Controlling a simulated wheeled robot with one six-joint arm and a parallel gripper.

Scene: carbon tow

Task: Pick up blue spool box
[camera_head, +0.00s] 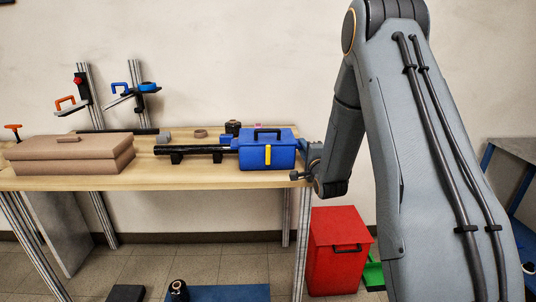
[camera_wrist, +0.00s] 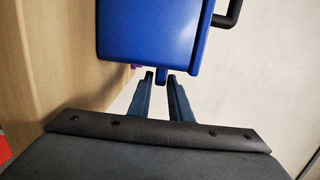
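The blue spool box (camera_head: 262,155) stands upright on the workbench near its right end, with a black handle on top and a yellow latch in front. In the wrist view the blue box (camera_wrist: 150,30) fills the upper middle, its black handle at the right. My gripper (camera_wrist: 161,78) is at the box's right side, its two fingers apart and pointing at that side. A small blue tab of the box shows between the fingertips. I cannot tell whether the fingers touch it. In the head view the fingers are small and partly hidden by my arm.
The workbench (camera_head: 190,184) also holds a black tube (camera_head: 195,149) on supports left of the box and a brown case (camera_head: 70,160) at the left. Clamps stand behind. A red bin (camera_head: 338,255) stands on the floor below my arm, beside a green bin (camera_head: 374,275).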

